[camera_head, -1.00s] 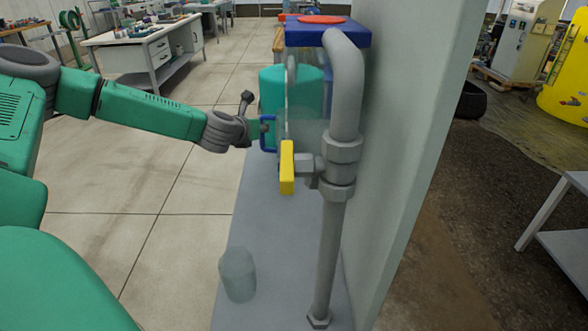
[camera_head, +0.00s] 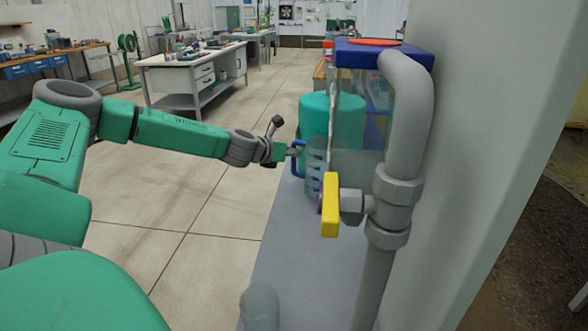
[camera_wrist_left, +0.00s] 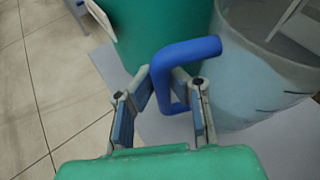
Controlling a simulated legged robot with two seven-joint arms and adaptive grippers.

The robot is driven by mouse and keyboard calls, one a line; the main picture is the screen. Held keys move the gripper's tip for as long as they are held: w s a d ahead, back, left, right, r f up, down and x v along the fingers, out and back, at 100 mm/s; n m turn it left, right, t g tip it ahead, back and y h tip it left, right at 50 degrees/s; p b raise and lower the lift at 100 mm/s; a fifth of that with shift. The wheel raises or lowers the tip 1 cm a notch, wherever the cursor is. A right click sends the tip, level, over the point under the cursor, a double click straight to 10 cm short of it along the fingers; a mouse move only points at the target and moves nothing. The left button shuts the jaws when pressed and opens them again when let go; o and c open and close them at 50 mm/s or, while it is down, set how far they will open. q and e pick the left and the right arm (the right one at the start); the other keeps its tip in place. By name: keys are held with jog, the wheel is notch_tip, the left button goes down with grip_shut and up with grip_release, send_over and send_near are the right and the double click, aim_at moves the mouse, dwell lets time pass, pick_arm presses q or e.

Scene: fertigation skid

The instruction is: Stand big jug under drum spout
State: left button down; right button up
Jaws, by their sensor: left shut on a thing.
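The big jug (camera_head: 314,178) is a clear, see-through vessel with dark marks and a blue handle (camera_head: 297,160). It is upright over the grey bench, partly behind the yellow valve handle and pipe in the head view. My left gripper (camera_head: 288,151) is shut on the blue handle from the left. The left wrist view shows the fingers (camera_wrist_left: 163,92) around the handle (camera_wrist_left: 187,50), with the clear jug wall (camera_wrist_left: 255,75) to the right. A teal drum (camera_head: 318,112) stands just behind the jug. I cannot make out its spout. My right gripper is out of view.
A grey pipe (camera_head: 408,130) with a yellow valve handle (camera_head: 330,205) stands right of the jug, by a pale wall (camera_head: 490,130). A clear tank with a blue lid (camera_head: 350,55) is behind. A smaller clear vessel (camera_head: 260,308) stands on the bench (camera_head: 310,265) in front.

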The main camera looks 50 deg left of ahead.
aim_at(300, 174)
pick_arm(q)
jog(key=shift+d+f+b, duration=0.6)
jog(key=shift+d+f, duration=0.25)
jog(key=shift+d, duration=0.05)
jog(key=shift+w+d, duration=0.1)
jog(key=shift+d, duration=0.3)
jog(key=shift+a, duration=0.15)
jog(key=c, duration=1.7)
grip_release()
jog(key=shift+a+f, duration=0.3)
jog(key=shift+a, duration=0.3)
jog(key=shift+a+f, duration=0.25)
jog(key=shift+a, duration=0.1)
jog(key=shift+s+d+r, duration=0.25)
jog(key=shift+d+r, duration=0.05)
jog(key=shift+d, duration=0.1)
jog(key=shift+p+v, duration=5.3)
jog(key=shift+v, duration=0.55)
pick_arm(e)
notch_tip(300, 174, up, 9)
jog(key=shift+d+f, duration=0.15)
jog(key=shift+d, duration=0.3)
